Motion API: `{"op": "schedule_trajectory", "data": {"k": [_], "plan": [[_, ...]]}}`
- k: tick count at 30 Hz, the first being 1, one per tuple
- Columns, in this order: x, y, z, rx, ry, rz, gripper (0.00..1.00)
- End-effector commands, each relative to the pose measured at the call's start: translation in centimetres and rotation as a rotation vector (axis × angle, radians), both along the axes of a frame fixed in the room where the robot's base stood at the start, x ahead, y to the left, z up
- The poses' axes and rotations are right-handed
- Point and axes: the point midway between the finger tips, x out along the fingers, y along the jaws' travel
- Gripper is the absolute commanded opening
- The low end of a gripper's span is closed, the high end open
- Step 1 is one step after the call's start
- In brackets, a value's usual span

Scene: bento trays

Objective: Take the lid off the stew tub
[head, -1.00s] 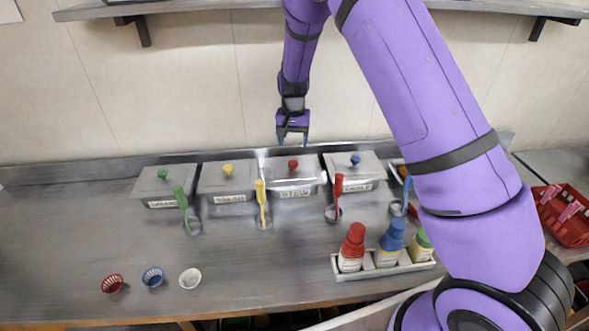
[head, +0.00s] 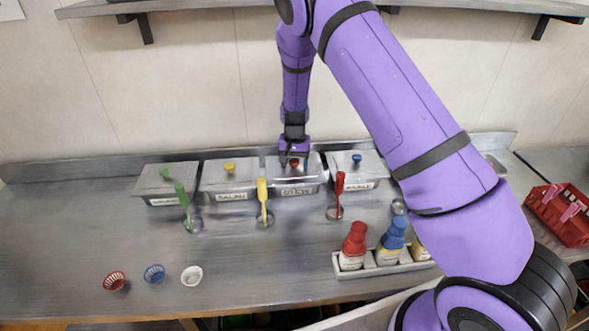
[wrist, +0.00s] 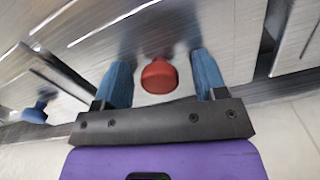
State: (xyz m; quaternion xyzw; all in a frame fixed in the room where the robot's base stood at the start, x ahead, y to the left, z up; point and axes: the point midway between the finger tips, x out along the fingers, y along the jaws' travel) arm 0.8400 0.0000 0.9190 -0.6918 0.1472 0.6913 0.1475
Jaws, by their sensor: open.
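The stew tub (head: 297,189) stands in the row of lidded metal tubs along the back of the counter. Its grey lid (head: 311,171) is on it, with a red knob (head: 294,162) on top. My gripper (head: 294,161) is pointing down over this lid, at the knob. In the wrist view the red knob (wrist: 159,76) sits between the two blue fingers of my gripper (wrist: 160,82), with space on both sides. The gripper is open and holds nothing. I cannot tell how far down the fingertips reach beside the knob.
Tubs with green (head: 164,172), yellow (head: 229,167) and blue (head: 356,158) knobs stand in the same row. Coloured ladles (head: 263,198) stand in front.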

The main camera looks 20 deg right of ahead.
Motion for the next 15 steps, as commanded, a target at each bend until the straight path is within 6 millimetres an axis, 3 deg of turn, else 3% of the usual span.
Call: {"op": "schedule_trajectory", "data": {"k": [2, 9, 15], "plan": [[0.0, -0.01, 0.01, 0.0, 0.0, 0.0, 0.63], [-0.02, -0.01, 0.02, 0.0, 0.0, 0.0, 0.08], [-0.01, -0.01, 0.05, 0.0, 0.0, 0.0, 0.08]]}}
